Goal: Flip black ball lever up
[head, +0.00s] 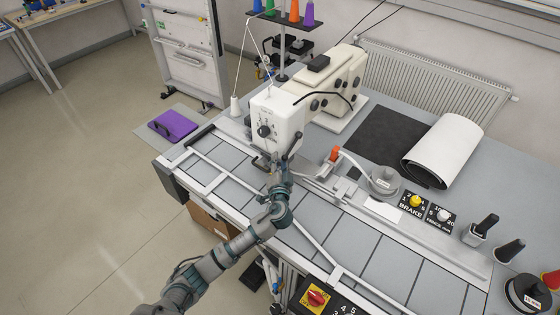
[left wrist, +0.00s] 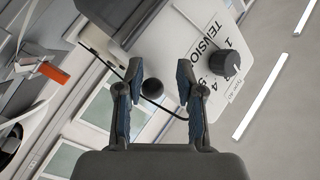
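The black ball (left wrist: 152,88) of the lever shows in the left wrist view, below the edge of the white sewing machine head. My left gripper (left wrist: 161,80) is open, with its blue-padded fingers on either side of the ball in that view. The ball appears nearer the left finger, with a gap to the right one; I cannot tell its depth between them. In the head view my left gripper (head: 281,158) is at the lower front of the white machine head (head: 277,117), and I cannot make out the ball there. My right gripper is not in view.
The machine's tension dial (left wrist: 223,65) is close by on the right in the left wrist view. An orange-tipped part (head: 335,154) stands right of my gripper. Brake (head: 415,201) and fence (head: 443,215) knobs and a white roll (head: 442,150) are farther right.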

